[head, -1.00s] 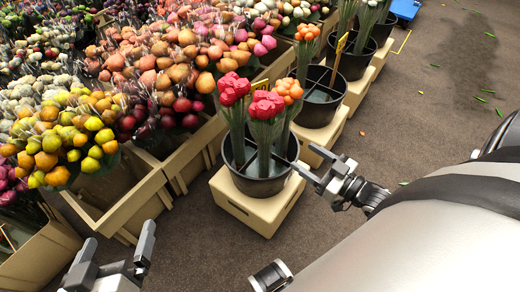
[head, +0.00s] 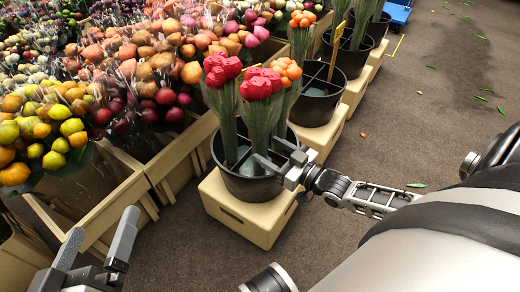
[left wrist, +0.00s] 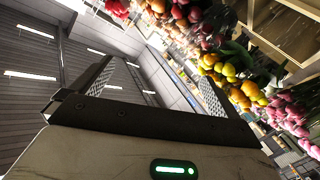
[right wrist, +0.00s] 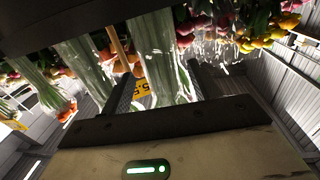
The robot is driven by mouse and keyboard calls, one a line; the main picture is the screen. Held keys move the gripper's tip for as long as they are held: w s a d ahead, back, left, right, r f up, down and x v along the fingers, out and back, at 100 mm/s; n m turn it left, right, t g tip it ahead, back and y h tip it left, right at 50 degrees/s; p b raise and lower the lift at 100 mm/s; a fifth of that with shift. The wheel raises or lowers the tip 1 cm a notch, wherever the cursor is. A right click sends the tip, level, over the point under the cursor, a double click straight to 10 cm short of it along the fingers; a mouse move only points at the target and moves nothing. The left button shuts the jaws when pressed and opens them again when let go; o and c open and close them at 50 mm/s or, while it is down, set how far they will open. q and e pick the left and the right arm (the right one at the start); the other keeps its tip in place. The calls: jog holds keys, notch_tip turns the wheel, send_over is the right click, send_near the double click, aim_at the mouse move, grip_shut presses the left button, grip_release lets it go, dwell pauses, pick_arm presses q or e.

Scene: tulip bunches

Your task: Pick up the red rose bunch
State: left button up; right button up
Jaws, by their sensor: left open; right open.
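Two red bunches stand in a black bucket (head: 250,188) in the head view: a front one (head: 261,83) and one behind it to the left (head: 221,69). An orange bunch (head: 286,70) stands in the same bucket at the right. My right gripper (head: 272,154) is open at the bucket's right rim, its fingers pointing at the front red bunch's stems. In the right wrist view, wrapped stems (right wrist: 160,70) appear between its fingers; whether they touch is unclear. My left gripper (head: 98,240) is open and empty at the lower left, away from the bucket.
The bucket stands on a cream crate (head: 250,222). More black buckets (head: 318,95) on crates stand behind it. Wooden crates (head: 100,205) full of mixed flower bunches fill the left. The dark floor at the right is open, with scattered leaves.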

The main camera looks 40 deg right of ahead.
aim_at(254, 140)
jog(key=shift+w+a, duration=0.15)
jog(key=shift+w, duration=0.4)
jog(key=b+x, duration=0.2)
jog(key=x, duration=0.2)
jog(key=shift+w+r, duration=0.1)
jog(key=shift+w, duration=0.15)
jog(key=shift+w+a, duration=0.1)
jog(key=shift+w, duration=0.05)
pick_arm(q)
jog(key=r, duration=0.1)
jog(key=w+r+m+t, duration=0.1)
jog(key=r+t+h, duration=0.1)
jog(key=shift+w+a+r+m, duration=0.1)
jog(key=shift+w+a+m, duration=0.15)
jog(key=shift+w+m, duration=0.05)
pick_arm(e)
jog(key=shift+r, duration=0.15)
jog(key=c, duration=1.3)
